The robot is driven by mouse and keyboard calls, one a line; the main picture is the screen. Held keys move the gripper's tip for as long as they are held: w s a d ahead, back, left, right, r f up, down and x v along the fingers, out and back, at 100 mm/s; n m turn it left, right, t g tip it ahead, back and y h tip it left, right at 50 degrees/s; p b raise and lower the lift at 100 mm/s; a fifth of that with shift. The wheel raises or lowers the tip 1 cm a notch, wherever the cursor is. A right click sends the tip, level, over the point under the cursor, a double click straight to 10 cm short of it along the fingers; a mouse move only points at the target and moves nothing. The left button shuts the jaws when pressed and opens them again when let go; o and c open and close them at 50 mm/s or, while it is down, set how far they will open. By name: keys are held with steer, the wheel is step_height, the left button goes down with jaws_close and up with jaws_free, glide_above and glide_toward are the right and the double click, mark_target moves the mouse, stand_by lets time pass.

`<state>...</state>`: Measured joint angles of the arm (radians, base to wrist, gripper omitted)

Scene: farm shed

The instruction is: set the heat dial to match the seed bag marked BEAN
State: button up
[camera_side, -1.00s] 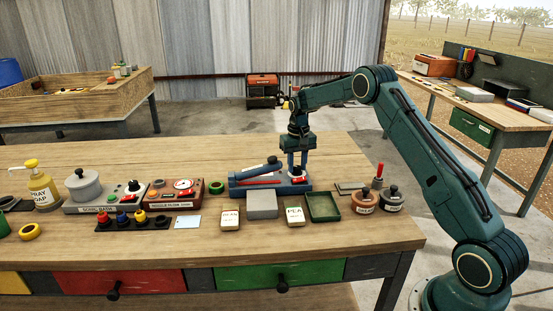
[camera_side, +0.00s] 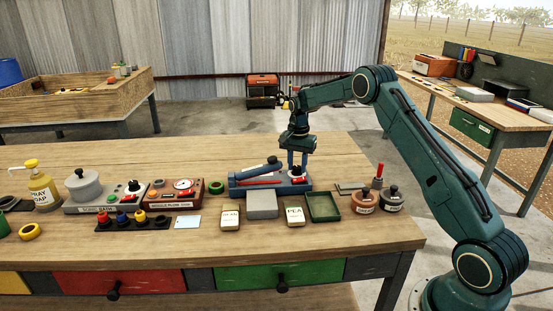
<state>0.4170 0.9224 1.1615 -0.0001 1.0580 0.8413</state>
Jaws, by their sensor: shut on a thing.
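The BEAN seed bag (camera_side: 230,217) is a small cream packet lying near the front of the bench, left of a grey block. A similar packet marked PEA (camera_side: 294,215) lies to its right. The blue sealer-like device (camera_side: 250,188) stands behind them, with a lever, a red strip and a dial (camera_side: 297,174) at its right end. My gripper (camera_side: 298,168) points down over that end, shut on the dial. The fingers partly hide the dial, and its setting is too small to read.
The grey block (camera_side: 262,205) and a green tray (camera_side: 323,207) stand in front of the device. A red-brown unit with a gauge (camera_side: 172,193) stands left. Lidded pots (camera_side: 364,202) stand right. The bench front is mostly clear.

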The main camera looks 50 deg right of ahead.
mark_target(297, 167)
steer(key=shift+m, duration=1.7)
steer(key=o, duration=1)
steer(key=shift+r, duration=0.15)
step_height(297, 167, up, 14)
steer(key=shift+f, duration=0.2)
steer(key=shift+r, duration=0.1)
